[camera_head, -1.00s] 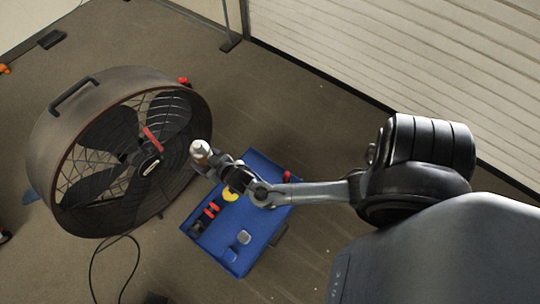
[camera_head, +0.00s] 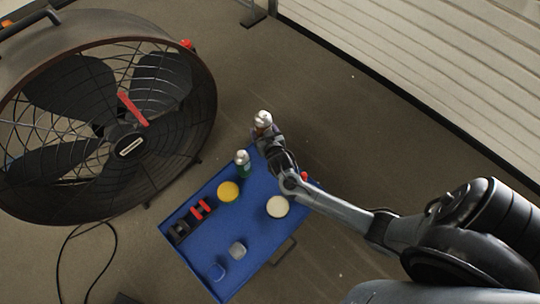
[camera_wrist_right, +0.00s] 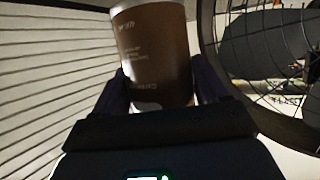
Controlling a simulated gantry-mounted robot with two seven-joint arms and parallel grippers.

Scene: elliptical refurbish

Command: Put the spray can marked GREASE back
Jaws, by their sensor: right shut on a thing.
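A brown spray can with a silver top (camera_head: 263,121) is held upright in my right gripper (camera_head: 268,135). In the right wrist view the can's brown body (camera_wrist_right: 155,50) stands between the two dark fingers (camera_wrist_right: 165,95), which are shut on it. Its small lettering is too dim to read as GREASE. The can is at the far corner of the blue tray top (camera_head: 255,235); I cannot tell its height above it. A second can, green with a silver top (camera_head: 243,165), stands on the tray nearby. My left gripper is out of view.
The tray also holds a yellow round lid (camera_head: 228,191), a white round lid (camera_head: 278,206), red-and-black items (camera_head: 200,210) and small clear containers (camera_head: 237,249). A large caged fan (camera_head: 110,125) stands left of it. Floor is clear toward the shutter (camera_head: 430,70).

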